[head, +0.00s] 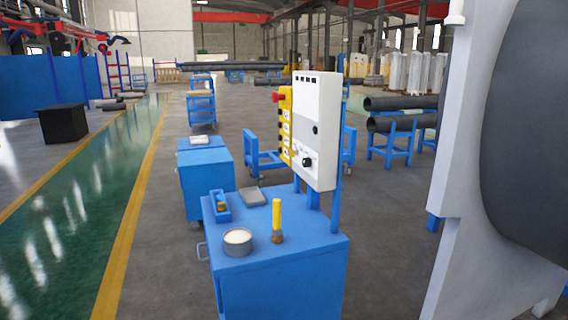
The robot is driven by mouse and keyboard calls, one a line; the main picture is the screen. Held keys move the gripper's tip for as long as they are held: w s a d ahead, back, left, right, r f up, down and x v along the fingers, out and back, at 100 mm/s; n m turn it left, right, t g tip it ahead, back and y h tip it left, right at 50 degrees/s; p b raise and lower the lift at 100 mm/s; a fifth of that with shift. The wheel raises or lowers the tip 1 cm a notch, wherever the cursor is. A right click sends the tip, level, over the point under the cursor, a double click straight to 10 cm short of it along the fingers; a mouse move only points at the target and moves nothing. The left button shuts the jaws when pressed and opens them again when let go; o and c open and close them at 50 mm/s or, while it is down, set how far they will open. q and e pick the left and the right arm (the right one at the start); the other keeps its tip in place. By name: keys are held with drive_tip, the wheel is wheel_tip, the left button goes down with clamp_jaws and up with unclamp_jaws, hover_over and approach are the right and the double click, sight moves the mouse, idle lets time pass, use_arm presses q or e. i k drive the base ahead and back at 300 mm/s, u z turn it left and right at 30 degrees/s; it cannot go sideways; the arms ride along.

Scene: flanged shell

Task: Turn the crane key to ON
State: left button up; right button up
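A white control box (315,130) stands upright on a blue post above a blue cabinet (280,256). A dark round knob or key switch (307,162) sits low on its front face, with small markings beside it. I cannot tell which way it is turned, or for sure that it is the crane key. A smaller dark round part (315,129) is higher on the face. A yellow pendant (285,126) with a red button (276,97) hangs at the box's left side. Neither of my grippers is in view.
On the cabinet top are a round tin (237,241), a yellow-handled brush (277,220), a grey tray (254,196) and a small blue holder (219,206). A large grey machine (462,190) blocks the right side.

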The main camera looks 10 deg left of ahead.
sight(292, 154)
drive_tip(key=u, duration=1.35)
drive_tip(key=i, duration=0.4)
drive_tip(key=z, duration=0.4)
